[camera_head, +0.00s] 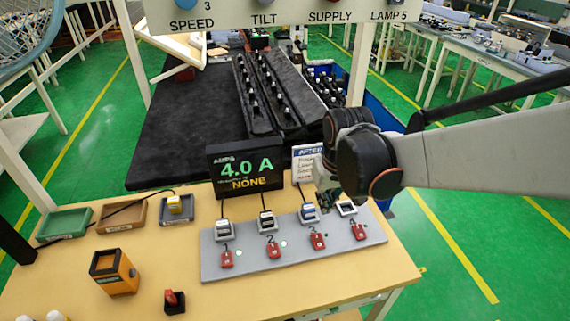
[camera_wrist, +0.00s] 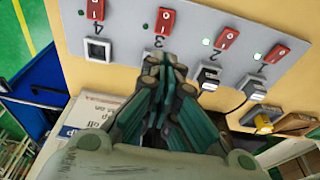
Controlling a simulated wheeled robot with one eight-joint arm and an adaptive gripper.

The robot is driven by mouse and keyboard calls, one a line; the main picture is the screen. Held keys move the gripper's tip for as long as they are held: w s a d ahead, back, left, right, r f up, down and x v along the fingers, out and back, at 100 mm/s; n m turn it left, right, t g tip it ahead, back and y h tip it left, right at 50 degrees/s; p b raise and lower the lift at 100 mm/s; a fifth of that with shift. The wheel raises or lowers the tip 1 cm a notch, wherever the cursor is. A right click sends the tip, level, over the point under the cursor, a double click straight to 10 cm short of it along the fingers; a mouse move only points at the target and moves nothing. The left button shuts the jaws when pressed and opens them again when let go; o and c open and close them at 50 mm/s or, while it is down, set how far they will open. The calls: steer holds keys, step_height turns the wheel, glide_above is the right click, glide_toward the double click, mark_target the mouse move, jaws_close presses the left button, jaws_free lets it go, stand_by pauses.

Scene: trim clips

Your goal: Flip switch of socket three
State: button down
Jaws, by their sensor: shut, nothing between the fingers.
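A grey panel (camera_head: 215,262) lies on the table with sockets and red rocker switches numbered 1 to 4. The red switch of socket three (camera_head: 317,241) also shows in the wrist view (camera_wrist: 165,20). The plug in socket three (camera_head: 309,213) is seated, and in the wrist view my fingers hide it. My gripper (camera_head: 325,182) is behind socket three, apart from the switch. In the wrist view its fingertips (camera_wrist: 165,62) are together and empty, just below the number 3.
Plugs sit in sockets one (camera_head: 223,229) and two (camera_head: 267,219); socket four (camera_head: 346,208) is empty. A display (camera_head: 245,168) reading 4.0 A and NONE and a white card (camera_head: 306,160) stand behind the panel. An orange box (camera_head: 114,271), a red-topped switch (camera_head: 174,301) and trays (camera_head: 64,224) are left.

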mark_target(315, 234)
steer(key=b+x, duration=0.5)
steer(key=x, duration=0.9)
steer(key=shift+a, duration=0.1)
